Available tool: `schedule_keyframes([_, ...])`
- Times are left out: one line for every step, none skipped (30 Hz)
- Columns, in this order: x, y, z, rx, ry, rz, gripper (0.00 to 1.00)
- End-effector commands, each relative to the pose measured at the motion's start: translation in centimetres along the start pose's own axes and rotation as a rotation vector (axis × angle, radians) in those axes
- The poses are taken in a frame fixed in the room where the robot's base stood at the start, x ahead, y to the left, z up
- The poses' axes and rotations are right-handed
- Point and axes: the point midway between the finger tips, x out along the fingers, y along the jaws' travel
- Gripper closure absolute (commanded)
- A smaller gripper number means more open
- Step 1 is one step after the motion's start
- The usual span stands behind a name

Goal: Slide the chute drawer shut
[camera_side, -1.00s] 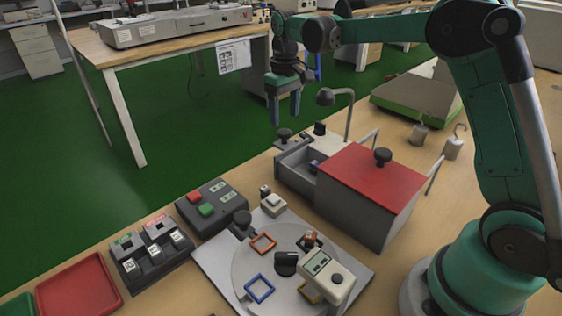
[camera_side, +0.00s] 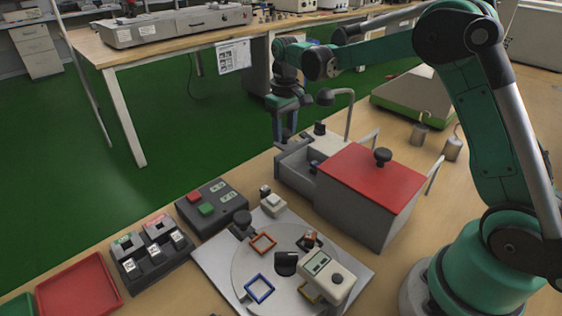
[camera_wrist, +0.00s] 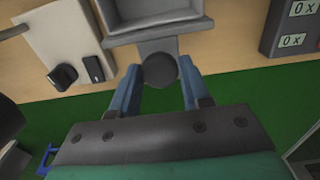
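The chute drawer (camera_side: 293,168) is a grey open-topped tray standing out to the left from a grey box with a red lid (camera_side: 370,178). In the wrist view the drawer (camera_wrist: 152,32) is at the top, with a round dark knob (camera_wrist: 160,71) on its near end. My gripper (camera_side: 285,128) is at the drawer's outer end, pointing down. In the wrist view its two blue fingers (camera_wrist: 161,82) are apart, one on each side of the knob. I cannot tell whether either finger touches it. The drawer's inner end is hidden in the box.
A pale panel with dark knobs (camera_wrist: 65,40) lies beside the drawer, near a bent lamp post (camera_side: 350,115). A button box (camera_side: 213,203) and a round plate with coloured frames (camera_side: 240,275) are in front. Green floor lies beyond the table edge.

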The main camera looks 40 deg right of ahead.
Motion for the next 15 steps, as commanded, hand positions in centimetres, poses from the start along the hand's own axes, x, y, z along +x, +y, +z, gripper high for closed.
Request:
schedule_keyframes([0.0, 0.0, 0.2, 0.0, 0.0, 0.0, 0.84])
schedule_keyframes([0.0, 0.0, 0.3, 0.0, 0.0, 0.0, 0.84])
schedule_keyframes([0.0, 0.0, 0.6, 0.001, 0.0, 0.0, 0.84])
schedule_keyframes([-0.1, 0.0, 0.9, 0.001, 0.0, 0.0, 0.84])
schedule_keyframes([-0.1, 0.0, 1.2, 0.001, 0.0, 0.0, 0.84])
schedule_keyframes([-0.1, 0.0, 1.6, 0.001, 0.0, 0.0, 0.84])
schedule_keyframes([-0.1, 0.0, 1.9, 0.001, 0.0, 0.0, 0.84])
schedule_keyframes([-0.1, 0.0, 2.2, 0.001, 0.0, 0.0, 0.84])
schedule_keyframes([-0.1, 0.0, 2.6, 0.001, 0.0, 0.0, 0.84])
schedule_keyframes([0.0, 0.0, 3.0, 0.001, 0.0, 0.0, 0.84])
schedule_keyframes([-0.1, 0.0, 3.3, 0.002, 0.0, 0.0, 0.84])
schedule_keyframes([-0.1, 0.0, 3.6, 0.002, 0.0, 0.0, 0.84])
schedule_keyframes([-0.1, 0.1, 4.0, 0.001, 0.0, 0.0, 0.84])
schedule_keyframes([-0.1, 0.1, 4.2, 0.001, 0.0, 0.0, 0.84])
schedule_keyframes([-0.1, 0.1, 4.6, 0.001, 0.0, 0.0, 0.84])
